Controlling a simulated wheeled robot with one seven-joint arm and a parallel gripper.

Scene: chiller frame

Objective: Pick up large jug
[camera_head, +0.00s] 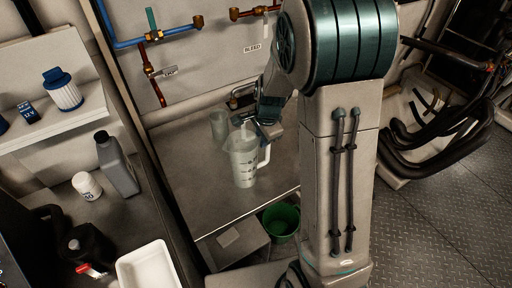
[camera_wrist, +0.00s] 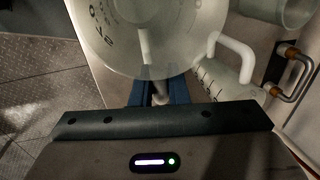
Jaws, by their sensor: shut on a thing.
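The large jug (camera_head: 243,163) is translucent with dark markings and stands out near the middle of the head view, over the grey counter. A white handle shows at its right side there, though I cannot tell for sure which jug it belongs to. My gripper (camera_head: 262,122) is at its upper right side, partly hidden by my arm. In the wrist view the jug (camera_wrist: 140,45) fills the top centre. My gripper's blue fingers (camera_wrist: 159,94) are shut at its near edge, with a pale piece between them. I cannot tell whether the jug touches the counter.
Another clear vessel (camera_head: 219,124) stands behind on the counter (camera_head: 205,185). A graduated container (camera_wrist: 222,82) is close right of the jug. Pipes line the wall. A green bucket (camera_head: 281,221) is below the counter edge. A grey bottle (camera_head: 117,165) and white tub (camera_head: 87,185) stand left.

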